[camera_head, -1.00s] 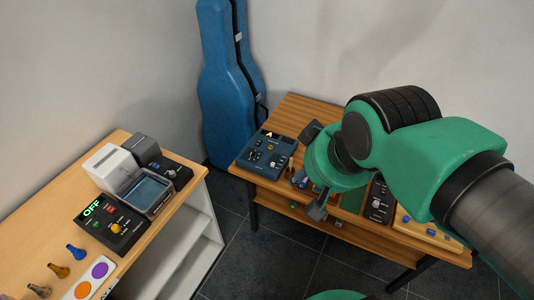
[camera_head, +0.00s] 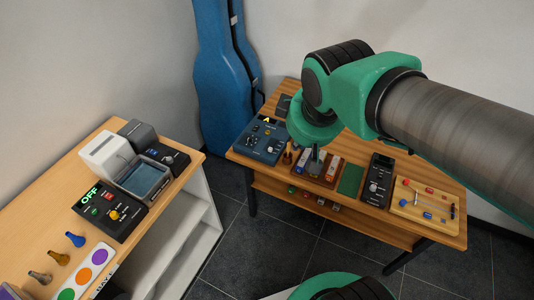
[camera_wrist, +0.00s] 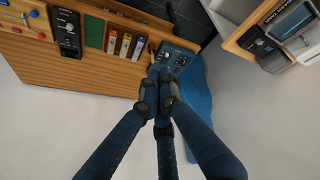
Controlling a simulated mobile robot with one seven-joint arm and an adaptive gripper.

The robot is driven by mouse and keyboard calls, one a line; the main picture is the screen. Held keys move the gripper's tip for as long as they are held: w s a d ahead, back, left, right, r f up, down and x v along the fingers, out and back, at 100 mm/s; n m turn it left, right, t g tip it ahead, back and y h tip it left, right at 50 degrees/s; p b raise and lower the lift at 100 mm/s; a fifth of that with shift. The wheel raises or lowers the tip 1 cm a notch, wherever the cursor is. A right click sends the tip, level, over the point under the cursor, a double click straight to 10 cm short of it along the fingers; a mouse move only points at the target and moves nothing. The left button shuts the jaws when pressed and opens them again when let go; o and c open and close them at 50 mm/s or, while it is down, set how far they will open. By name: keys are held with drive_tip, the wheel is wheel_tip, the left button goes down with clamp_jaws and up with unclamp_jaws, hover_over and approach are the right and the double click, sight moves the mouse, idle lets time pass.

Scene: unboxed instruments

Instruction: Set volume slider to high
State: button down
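No label reading volume is legible, so I cannot tell which control is the volume slider. On the right table (camera_head: 432,235), a blue-grey panel (camera_head: 250,143) has several dark knobs and a lit yellow "A". It also shows in the wrist view (camera_wrist: 183,57). A black box (camera_head: 377,172) with a pale round knob stands farther right, also in the wrist view (camera_wrist: 66,25). My gripper's fingers (camera_wrist: 158,76) come together with nothing visible between them, over the panel's edge in the wrist view. In the head view my arm mostly hides the gripper.
Small coloured boxes (camera_head: 331,171), a green mat (camera_head: 351,179) and a wooden board (camera_head: 408,207) with coloured parts share the right table. A blue instrument case (camera_head: 222,70) stands behind it. The left table (camera_head: 45,210) holds a black box (camera_head: 109,211) reading "OFF".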

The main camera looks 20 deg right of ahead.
sight(269, 156)
drive_tip(key=w+f+n+g+h, duration=0.1)
drive_tip(key=w+f+n, duration=0.5)
drive_tip(key=w, duration=0.2)
drive_tip(key=w+f+n+h, duration=0.1)
drive_tip(key=w+f+n, duration=0.45)
drive_tip(key=w, duration=0.25)
drive_tip(key=w+a+f+n, duration=0.1)
drive_tip(key=w+f+n, duration=0.4)
drive_tip(key=f, duration=0.5)
drive_tip(key=w+a+f+n+b, duration=0.1)
drive_tip(key=w+f+n, duration=0.4)
drive_tip(key=f, duration=0.5)
drive_tip(key=shift+w+a+n+g, duration=0.3)
drive_tip(key=shift+n+g, duration=0.1)
drive_tip(key=shift+n, duration=0.25)
drive_tip(key=shift+b, duration=0.3)
drive_tip(key=b+x, duration=0.1)
drive_tip(key=x, duration=0.2)
drive_tip(key=w+d+b+x, duration=0.1)
drive_tip(key=x, duration=0.3)
drive_tip(key=b+x, duration=0.1)
drive_tip(key=x, duration=0.3)
drive_tip(key=shift+w+d+r+b, duration=0.15)
drive_tip(key=shift+d+r+b, duration=0.15)
drive_tip(key=shift+r, duration=0.15)
drive_tip(key=shift+w+d, duration=0.5)
drive_tip(key=shift+w, duration=0.05)
